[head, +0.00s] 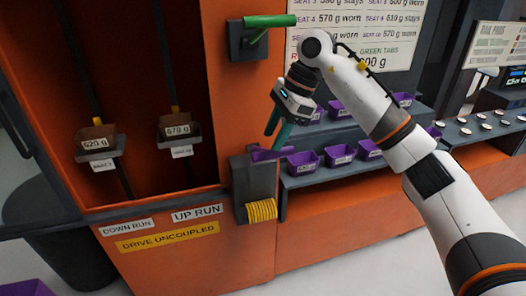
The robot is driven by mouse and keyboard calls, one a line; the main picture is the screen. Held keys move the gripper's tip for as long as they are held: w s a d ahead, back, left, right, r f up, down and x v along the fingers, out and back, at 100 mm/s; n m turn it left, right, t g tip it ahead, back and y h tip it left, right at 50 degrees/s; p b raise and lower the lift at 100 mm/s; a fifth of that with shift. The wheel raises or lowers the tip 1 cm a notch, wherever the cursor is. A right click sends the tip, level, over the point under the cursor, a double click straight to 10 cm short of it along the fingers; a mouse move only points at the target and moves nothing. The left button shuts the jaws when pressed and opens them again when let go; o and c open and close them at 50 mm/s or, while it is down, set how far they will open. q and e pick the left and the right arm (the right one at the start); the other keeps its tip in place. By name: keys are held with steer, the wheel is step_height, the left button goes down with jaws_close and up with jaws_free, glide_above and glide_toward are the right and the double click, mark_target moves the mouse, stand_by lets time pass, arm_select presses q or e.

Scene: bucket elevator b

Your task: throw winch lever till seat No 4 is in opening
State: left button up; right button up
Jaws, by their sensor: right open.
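A purple lever (272,154) sticks out from the top of a grey box (262,183) on the orange cabinet's front; a yellow rope coil (262,210) shows low on this box. My right gripper (277,133) is open and points down just above the purple lever; I cannot tell whether its fingers touch it. In the opening, a brown bucket marked 620 g (97,140) hangs at left and one marked 670 g or similar (177,127) at right. Each sits on a grey seat with a white tag; the seat numbers are too small to read surely. My left gripper is out of view.
A green lever (268,21) sits on a dark box above. Signs read DOWN RUN (126,227), UP RUN (196,213) and DRIVE UNCOUPLED (168,237). Several purple bins (303,164) stand on shelves at right, close to my right arm. A weight board (375,30) hangs behind.

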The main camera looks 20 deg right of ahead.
mark_target(265, 152)
steer(key=p+x, duration=0.1)
steer(key=x, duration=0.5)
steer(key=shift+w+p, duration=0.2)
steer(key=shift+p, duration=0.1)
steer(key=shift+a+f, duration=0.2)
steer(key=shift+f, duration=0.3)
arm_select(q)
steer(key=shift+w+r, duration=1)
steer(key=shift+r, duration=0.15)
arm_select(e)
steer(key=shift+f, duration=0.1)
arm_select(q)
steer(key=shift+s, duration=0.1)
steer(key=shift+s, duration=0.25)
arm_select(e)
jaws_close()
